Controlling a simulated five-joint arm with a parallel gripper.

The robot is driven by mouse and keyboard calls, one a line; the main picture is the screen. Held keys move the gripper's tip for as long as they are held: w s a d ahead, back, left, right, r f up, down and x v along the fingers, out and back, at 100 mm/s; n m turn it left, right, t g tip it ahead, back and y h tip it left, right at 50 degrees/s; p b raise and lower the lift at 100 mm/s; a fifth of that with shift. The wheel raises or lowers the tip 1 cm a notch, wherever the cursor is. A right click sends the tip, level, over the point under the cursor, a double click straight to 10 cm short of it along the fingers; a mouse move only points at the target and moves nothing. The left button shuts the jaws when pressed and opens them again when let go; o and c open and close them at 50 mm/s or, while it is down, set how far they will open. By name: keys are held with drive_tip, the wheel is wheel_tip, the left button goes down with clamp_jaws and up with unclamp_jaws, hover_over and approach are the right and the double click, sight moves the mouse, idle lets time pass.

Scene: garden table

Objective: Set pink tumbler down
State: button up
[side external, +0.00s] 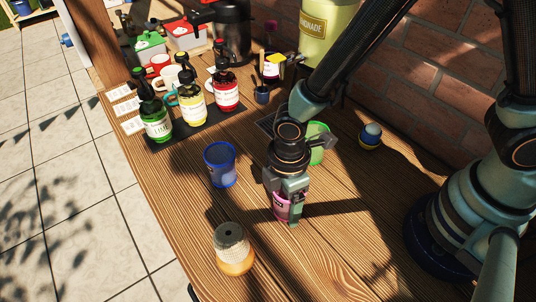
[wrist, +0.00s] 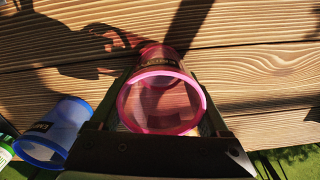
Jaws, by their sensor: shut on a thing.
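My gripper (side external: 285,206) points down over the wooden table (side external: 190,205), with its jaws closed around the pink tumbler (side external: 280,209). The tumbler also shows in the wrist view (wrist: 162,53), upright between the two fingers with its open rim towards the camera. It is clear pink with a dark label, and I see nothing in it. Its base is at or very close to the boards; I cannot tell whether it touches. The fingers and wrist hide part of its side.
A blue tumbler (side external: 219,166) stands just left of my gripper. A green tumbler (side external: 318,142) stands behind it, partly hidden. A jar with a grey lid (side external: 234,256) is at front left. Pump bottles (side external: 191,104) stand on a dark mat further back. Bare boards lie to the front right.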

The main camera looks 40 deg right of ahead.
drive_tip(key=shift+f, duration=0.15)
drive_tip(key=o, duration=1.2)
wheel_tip(320, 180, up, 12)
drive_tip(key=f, duration=0.1)
drive_tip(key=w+d+r+m+t, duration=0.1)
drive_tip(key=d+r+m+t, duration=0.1)
drive_tip(key=d+r+m, duration=0.2)
drive_tip(key=w+d+r+m+t, duration=0.1)
drive_tip(key=d+r+m, duration=0.4)
drive_tip(key=d, duration=0.5)
drive_tip(key=w+d+r+m+t, duration=0.1)
drive_tip(key=d+r+m+t, duration=0.1)
drive_tip(key=d+r+m, duration=0.2)
drive_tip(key=shift+w+d+r+m+t, duration=0.1)
drive_tip(key=shift+d+r+m+t, duration=0.1)
drive_tip(key=shift+d+m, duration=0.65)
drive_tip(key=shift+w+d+r+m+t, duration=0.15)
drive_tip(key=shift+d+m, duration=0.4)
drive_tip(key=shift+d, duration=0.45)
